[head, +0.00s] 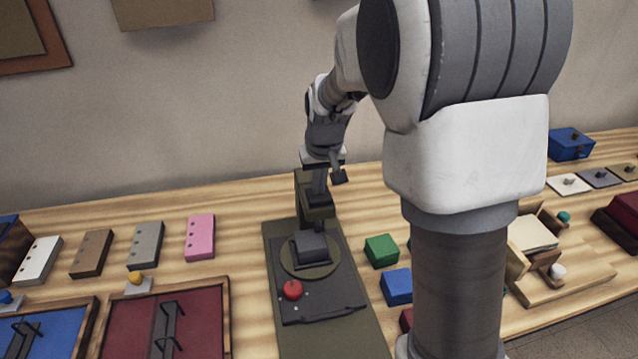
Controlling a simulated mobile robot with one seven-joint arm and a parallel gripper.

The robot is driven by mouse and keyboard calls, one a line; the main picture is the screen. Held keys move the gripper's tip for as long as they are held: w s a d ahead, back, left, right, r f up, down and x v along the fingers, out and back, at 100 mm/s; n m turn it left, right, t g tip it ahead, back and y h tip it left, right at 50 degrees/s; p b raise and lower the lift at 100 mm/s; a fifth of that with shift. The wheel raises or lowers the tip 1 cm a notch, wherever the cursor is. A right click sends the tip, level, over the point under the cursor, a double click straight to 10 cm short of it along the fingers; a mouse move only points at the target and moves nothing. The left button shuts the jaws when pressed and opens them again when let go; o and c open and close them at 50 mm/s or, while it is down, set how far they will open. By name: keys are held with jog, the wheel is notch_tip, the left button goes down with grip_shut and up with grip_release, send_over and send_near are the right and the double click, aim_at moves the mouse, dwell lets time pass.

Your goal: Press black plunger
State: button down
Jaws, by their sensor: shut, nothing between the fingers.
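A press stands on an olive base board (345,335) in the middle of the table. It has an olive upright post (301,195) at the back with a head reaching forward. A small black piece on that head, which looks like the black plunger (320,199), sits directly under my gripper (319,189). My gripper points down with its fingers shut and empty. The fingertips are at or just above the black piece; I cannot tell whether they touch. Below the head, a dark block (311,246) sits on a round olive plate (296,266).
Green (381,251) and blue (397,287) blocks stand right of the board. A pink block (200,238) is left. My arm hides part of the table's right side.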

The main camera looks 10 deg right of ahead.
jog(key=shift+s+r+p, duration=0.1)
jog(key=shift+s+p, duration=0.05)
jog(key=shift+p, duration=0.15)
notch_tip(320, 180, up, 4)
jog(key=p, duration=0.3)
jog(key=shift+r, duration=0.25)
jog(key=v, duration=0.9)
jog(key=shift+r, duration=0.15)
jog(key=s+t, duration=0.2)
jog(key=s, duration=2.2)
jog(key=shift+s+r, duration=0.25)
jog(key=shift+r, duration=0.2)
